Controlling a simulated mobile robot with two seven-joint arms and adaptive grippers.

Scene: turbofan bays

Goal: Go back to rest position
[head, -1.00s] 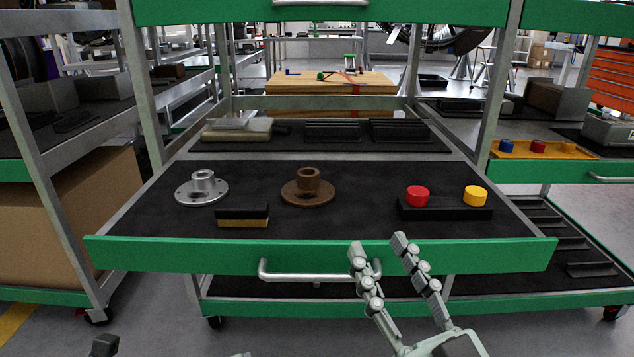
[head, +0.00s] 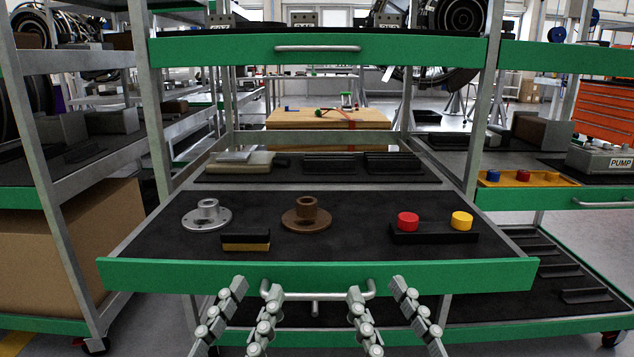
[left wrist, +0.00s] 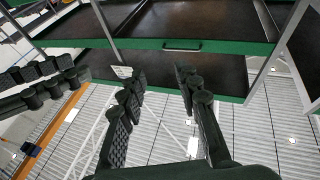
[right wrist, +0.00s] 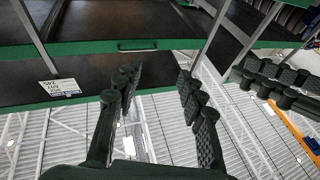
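My left gripper (head: 254,292) is in front of the open drawer, low in the head view, with its fingers apart and nothing between them. My right gripper (head: 378,294) is beside it to the right, also with fingers apart and empty. In the left wrist view the left gripper (left wrist: 160,78) shows open fingers with free space between. In the right wrist view the right gripper (right wrist: 157,75) is likewise open. Both stand in front of the green drawer front (head: 320,275) and its silver handle (head: 318,296); from the head view I cannot tell if any finger touches the handle.
The pulled-out drawer holds a silver flange (head: 207,215), a brown flange (head: 306,214), a black-and-yellow block (head: 246,241), and a black holder (head: 434,237) with red (head: 408,221) and yellow (head: 461,220) caps. Shelving posts flank it. A cardboard box (head: 75,240) is at left.

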